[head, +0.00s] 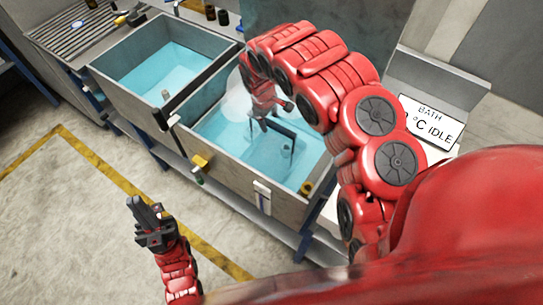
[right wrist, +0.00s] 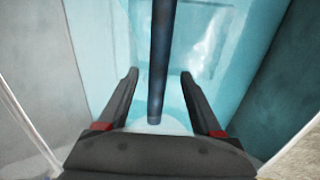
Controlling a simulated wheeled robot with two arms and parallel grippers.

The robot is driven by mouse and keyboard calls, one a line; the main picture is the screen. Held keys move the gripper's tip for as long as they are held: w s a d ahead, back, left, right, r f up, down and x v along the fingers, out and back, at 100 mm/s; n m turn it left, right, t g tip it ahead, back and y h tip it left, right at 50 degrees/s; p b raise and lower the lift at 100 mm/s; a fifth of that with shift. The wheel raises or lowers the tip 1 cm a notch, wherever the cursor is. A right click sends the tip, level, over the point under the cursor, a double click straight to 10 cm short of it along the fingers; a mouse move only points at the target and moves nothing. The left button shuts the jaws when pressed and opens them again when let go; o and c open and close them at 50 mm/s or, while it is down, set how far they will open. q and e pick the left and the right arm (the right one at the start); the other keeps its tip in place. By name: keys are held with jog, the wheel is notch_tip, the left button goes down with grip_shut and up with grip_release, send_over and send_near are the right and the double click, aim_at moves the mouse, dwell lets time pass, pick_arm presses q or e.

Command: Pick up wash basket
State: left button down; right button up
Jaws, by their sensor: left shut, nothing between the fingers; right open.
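The wash basket (head: 281,130) stands in the water of the right-hand basin. Only its dark blue handle frame shows clearly, a top bar with thin legs; its lower part is hard to make out. My right gripper (right wrist: 160,75) reaches down over this basin and is open. In the right wrist view the dark handle bar (right wrist: 161,50) runs lengthwise between the two fingers, with a gap on each side. My left gripper (head: 148,217) is shut and empty, low at the left over the floor, away from the basins.
The left-hand basin (head: 165,72) also holds blue water. A divider and rims surround the right-hand basin (head: 222,152). A yellow fitting (head: 201,161) sits on its front. A "BATH °C IDLE" sign (head: 433,122) stands at right. Bottles stand at the back; the floor in front is clear.

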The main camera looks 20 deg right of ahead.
aim_at(271, 123)
jog(key=shift+d+f, duration=0.1)
jog(key=shift+f, duration=0.5)
jog(key=shift+d+f+p, duration=0.25)
jog(key=shift+f+p, duration=0.05)
jog(key=shift+f, duration=0.55)
jog(key=shift+w+d+f+p, duration=0.1)
jog(key=shift+d+f+p, duration=0.05)
jog(key=shift+f+p, duration=0.2)
jog(key=shift+w+d+f+p, duration=0.1)
jog(key=shift+w+f+p, duration=0.1)
jog(key=shift+f, duration=0.45)
jog(key=shift+w+d+f+p, duration=0.1)
jog(key=shift+f+p, duration=0.1)
jog(key=shift+f, duration=0.45)
jog(key=shift+s, duration=0.1)
grip_shut()
